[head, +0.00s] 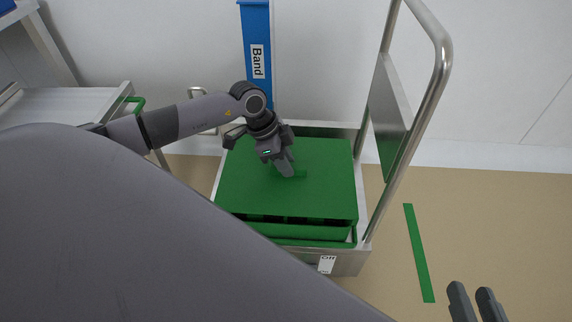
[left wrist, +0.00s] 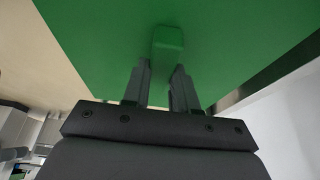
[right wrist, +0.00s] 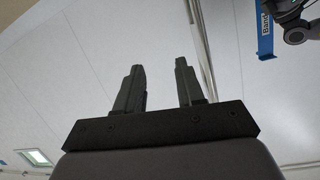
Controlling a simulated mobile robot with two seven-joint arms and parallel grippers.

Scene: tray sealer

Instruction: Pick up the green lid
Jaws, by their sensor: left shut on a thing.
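The green lid (head: 318,196) is a flat square panel lying over green crates in a metal trolley in the head view. It fills the upper part of the left wrist view (left wrist: 95,40). A small green handle block (left wrist: 167,42) stands at its middle. My left gripper (head: 287,170) is at the lid's centre, shut on the handle; its two fingers (left wrist: 158,78) flank the block in the left wrist view. My right gripper (head: 474,300) is at the lower right of the head view, away from the lid. Its fingers (right wrist: 160,80) are apart with nothing between them.
The trolley (head: 345,262) has a tall tubular handle (head: 440,60) on the right. Green crates (head: 300,232) show under the lid's front edge. A blue sign reading "Band" (head: 255,25) hangs behind. A green floor strip (head: 419,252) lies right of the trolley on clear floor.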

